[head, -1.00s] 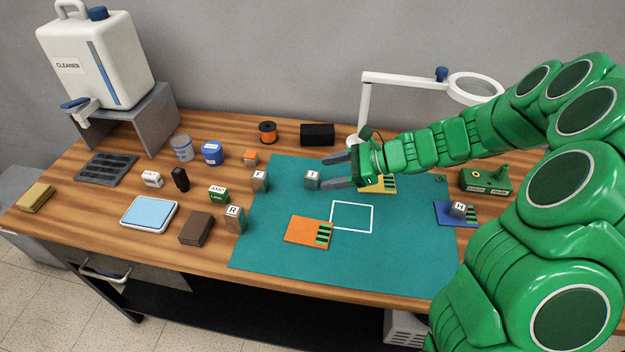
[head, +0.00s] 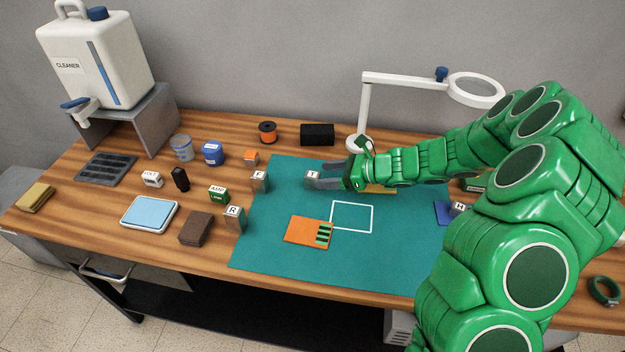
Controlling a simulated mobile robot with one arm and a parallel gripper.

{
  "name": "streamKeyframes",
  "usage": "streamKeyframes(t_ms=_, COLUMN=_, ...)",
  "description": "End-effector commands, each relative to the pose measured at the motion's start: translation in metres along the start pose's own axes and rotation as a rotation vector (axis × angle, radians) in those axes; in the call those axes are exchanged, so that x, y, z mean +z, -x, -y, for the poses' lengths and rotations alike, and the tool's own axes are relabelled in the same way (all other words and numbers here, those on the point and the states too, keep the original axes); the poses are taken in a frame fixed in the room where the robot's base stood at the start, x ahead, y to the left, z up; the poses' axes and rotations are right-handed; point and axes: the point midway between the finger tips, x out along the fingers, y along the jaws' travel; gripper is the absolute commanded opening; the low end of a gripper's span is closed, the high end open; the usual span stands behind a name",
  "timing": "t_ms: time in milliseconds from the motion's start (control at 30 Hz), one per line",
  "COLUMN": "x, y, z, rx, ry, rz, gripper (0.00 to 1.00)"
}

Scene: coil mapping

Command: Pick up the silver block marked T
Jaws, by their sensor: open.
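The small silver block marked T (head: 312,175) stands upright near the back of the teal mat (head: 280,225); its letter is small and hard to read. My gripper (head: 318,177) is low over the mat, reaching in from the right. Its two dark fingers are open, with their tips at the block's right side, one toward the back and one toward the front. The fingers partly hide the block. I cannot tell whether they touch it.
Silver blocks F (head: 259,181), R (head: 234,219) and H (head: 459,209) stand nearby. An orange card (head: 303,230) lies in front. A white magnifier lamp (head: 365,105) and a black box (head: 317,133) stand behind. My arm covers the right side.

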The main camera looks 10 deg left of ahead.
Motion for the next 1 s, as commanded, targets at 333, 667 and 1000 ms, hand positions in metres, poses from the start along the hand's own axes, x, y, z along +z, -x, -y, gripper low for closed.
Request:
streamKeyframes(t_ms=333, x=0.001, y=-0.038, z=-0.004, rx=0.001, ry=0.0, rz=-0.003, gripper=0.66)
streamKeyframes(t_ms=667, x=0.002, y=-0.045, z=-0.003, rx=-0.001, ry=0.001, rz=-0.002, gripper=0.66)
streamKeyframes(t_ms=1000, x=0.002, y=-0.045, z=-0.004, rx=0.0, ry=0.001, rz=-0.002, gripper=0.26)
